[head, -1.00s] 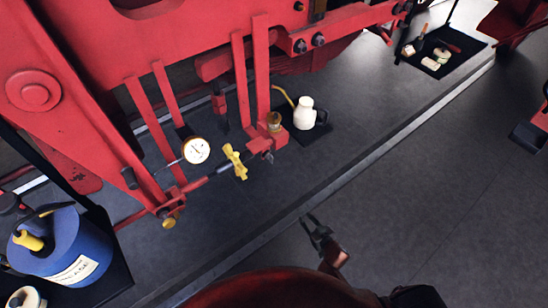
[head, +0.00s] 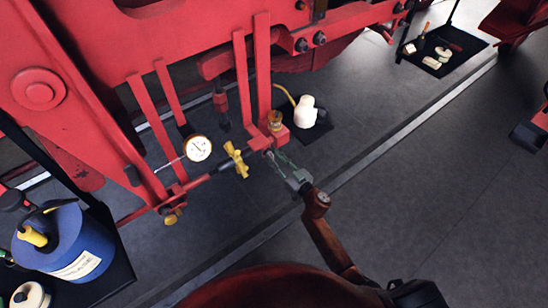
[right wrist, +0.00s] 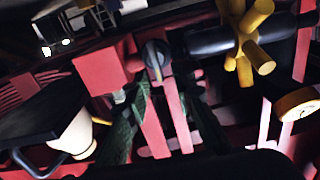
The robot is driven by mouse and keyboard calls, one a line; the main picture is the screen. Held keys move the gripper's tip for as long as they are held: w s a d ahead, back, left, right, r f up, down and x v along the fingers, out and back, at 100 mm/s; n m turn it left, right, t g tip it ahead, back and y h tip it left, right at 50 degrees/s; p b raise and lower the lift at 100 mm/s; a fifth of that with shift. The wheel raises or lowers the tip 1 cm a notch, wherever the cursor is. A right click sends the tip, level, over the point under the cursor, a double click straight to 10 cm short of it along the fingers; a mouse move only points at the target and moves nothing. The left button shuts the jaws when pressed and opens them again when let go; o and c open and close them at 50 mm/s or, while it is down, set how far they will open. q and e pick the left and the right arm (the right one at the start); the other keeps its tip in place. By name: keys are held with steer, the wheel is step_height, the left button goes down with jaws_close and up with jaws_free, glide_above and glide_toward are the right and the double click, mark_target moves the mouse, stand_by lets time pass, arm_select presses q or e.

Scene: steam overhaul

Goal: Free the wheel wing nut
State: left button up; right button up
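A small dark grey wing nut (right wrist: 153,56) sits at the end of the red bracket block (right wrist: 103,68), in front of the upright red bars. In the head view the block (head: 258,142) is at the lower end of these bars, and the nut is largely hidden by my right gripper (head: 274,158). The right gripper's two dark green fingers also show in the right wrist view (right wrist: 170,95), spread apart with a gap between them. The nut lies ahead of that gap, nearer the left finger; contact cannot be told. My left gripper is not in view.
A yellow cross-handled valve (head: 235,160) and a white dial gauge (head: 197,148) are left of the gripper. A white oil can (head: 305,112) stands behind it on a dark mat. A blue container (head: 70,245) is at lower left.

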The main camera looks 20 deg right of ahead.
steer(key=shift+w+a, duration=0.15)
steer(key=shift+w, duration=0.25)
steer(key=shift+c, duration=0.3)
jaws_close()
